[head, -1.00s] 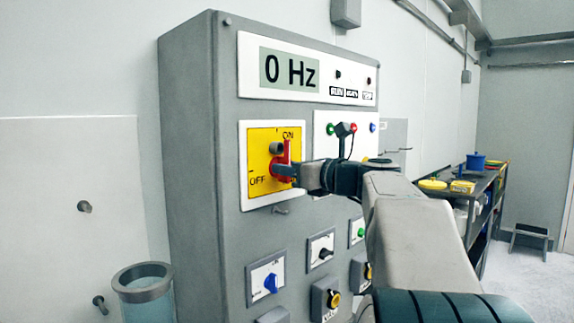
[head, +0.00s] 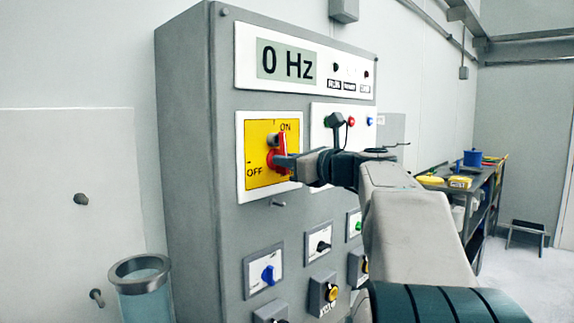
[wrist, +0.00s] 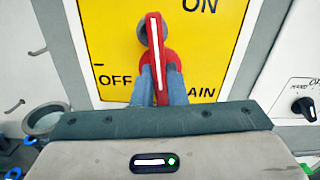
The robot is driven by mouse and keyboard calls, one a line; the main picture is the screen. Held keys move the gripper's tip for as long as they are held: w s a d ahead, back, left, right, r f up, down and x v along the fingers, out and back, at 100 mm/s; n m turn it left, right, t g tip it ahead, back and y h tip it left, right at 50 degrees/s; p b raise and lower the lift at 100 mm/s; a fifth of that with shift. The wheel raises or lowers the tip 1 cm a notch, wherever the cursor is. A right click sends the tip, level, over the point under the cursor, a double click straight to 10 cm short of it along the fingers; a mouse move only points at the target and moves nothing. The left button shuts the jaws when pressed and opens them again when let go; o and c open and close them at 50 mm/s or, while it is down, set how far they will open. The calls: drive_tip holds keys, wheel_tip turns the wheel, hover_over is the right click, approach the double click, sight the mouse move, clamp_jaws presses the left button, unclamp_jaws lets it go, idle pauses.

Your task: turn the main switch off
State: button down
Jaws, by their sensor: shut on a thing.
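The main switch is a red rotary handle (head: 282,147) on a yellow plate (head: 257,180) marked ON at the top and OFF at the lower left. In the head view the handle stands close to upright, its upper end near the ON mark. In the wrist view the red handle (wrist: 154,45) carries a white line and leans slightly left at its top. My gripper (head: 284,161) is shut on the lower part of the handle. In the wrist view its blue-grey fingers (wrist: 160,85) sit on both sides of the handle. The fingers hide part of the handle's base.
The grey cabinet (head: 185,150) has a display reading 0 Hz (head: 287,63) above the switch. Several smaller knobs, including a blue one (head: 268,275), lie below. A clear cylinder (head: 143,292) stands at the left. A shelf table (head: 480,190) is at the far right.

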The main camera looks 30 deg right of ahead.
drive_tip(key=shift+a+f+n+b, duration=0.1)
drive_tip(key=shift+f+n+b, duration=0.05)
drive_tip(key=shift+n+b, duration=6.75)
drive_tip(key=n+p, duration=0.2)
drive_tip(key=n, duration=0.1)
drive_tip(key=shift+p, duration=0.3)
drive_tip(key=c, duration=1.5)
unclamp_jaws()
drive_tip(key=shift+o, duration=0.2)
drive_tip(key=shift+s, duration=0.15)
drive_tip(key=b+v, duration=0.1)
drive_tip(key=v, duration=1.2)
drive_tip(key=shift+s+b, duration=0.35)
